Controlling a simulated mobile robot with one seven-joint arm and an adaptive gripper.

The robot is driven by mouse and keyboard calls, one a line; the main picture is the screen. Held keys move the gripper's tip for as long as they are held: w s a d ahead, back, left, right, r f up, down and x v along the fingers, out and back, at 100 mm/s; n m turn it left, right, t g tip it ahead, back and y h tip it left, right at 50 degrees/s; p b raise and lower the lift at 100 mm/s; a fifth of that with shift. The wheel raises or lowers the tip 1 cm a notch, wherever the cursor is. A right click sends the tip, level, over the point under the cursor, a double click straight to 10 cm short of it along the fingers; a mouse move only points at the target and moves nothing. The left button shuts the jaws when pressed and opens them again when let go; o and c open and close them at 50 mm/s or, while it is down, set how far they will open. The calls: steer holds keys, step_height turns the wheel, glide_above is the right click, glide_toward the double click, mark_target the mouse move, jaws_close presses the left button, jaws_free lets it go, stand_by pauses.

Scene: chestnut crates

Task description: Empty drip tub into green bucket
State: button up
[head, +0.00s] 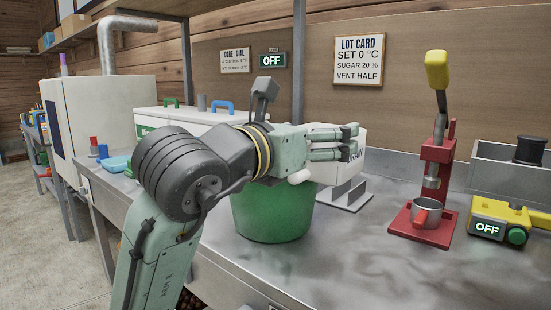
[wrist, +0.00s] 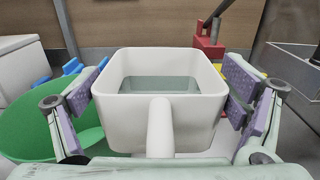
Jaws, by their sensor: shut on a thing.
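The white drip tub (wrist: 125,120) has a stubby handle and holds greyish liquid; it looks roughly level in the wrist view. My gripper (wrist: 160,100) is shut on it, with a purple pad against each side. In the head view, my gripper (head: 350,143) hides much of the tub (head: 326,172), whose handle shows below my fingers. The green bucket (head: 270,215) stands on the metal bench below my wrist, its top hidden by my arm. In the wrist view the bucket (wrist: 28,130) is left of the tub, and its visible inside is plain green.
A grey metal stand (head: 345,197) is below the tub; whether they touch is unclear. A red press (head: 437,180) with a yellow handle and a cup (head: 426,213) stands right, beside a yellow scale (head: 495,217). A white chest (head: 165,122) is behind left. The front bench is clear.

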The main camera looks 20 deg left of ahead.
steer(key=w+d+r+n+p, duration=0.1)
steer(key=w+d+n+p, duration=0.15)
steer(key=w, duration=0.75)
steer(key=shift+n, duration=0.75)
steer(key=s+a, duration=0.4)
steer(key=s, duration=0.1)
steer(key=s+a+r+p, duration=0.1)
steer(key=s+a, duration=0.1)
steer(key=s, duration=0.1)
steer(key=shift+s, duration=0.25)
steer(key=a+n+p, duration=0.2)
steer(key=w+a+n+p, duration=0.1)
steer(key=p, duration=0.1)
steer(key=shift+a+n, duration=0.35)
steer(key=shift+n, duration=0.05)
steer(key=shift+a+r+n+p, duration=0.3)
steer(key=shift+a+n+p, duration=0.1)
steer(key=shift+n+p, duration=0.4)
steer(key=shift+w+a+f+n+p, duration=0.15)
steer(key=shift+a+f+n+p, duration=0.25)
steer(key=shift+n+p, duration=0.45)
steer(key=shift+w+a+n+p, duration=0.1)
steer(key=shift+n+p, duration=0.35)
steer(key=shift+p, duration=0.6)
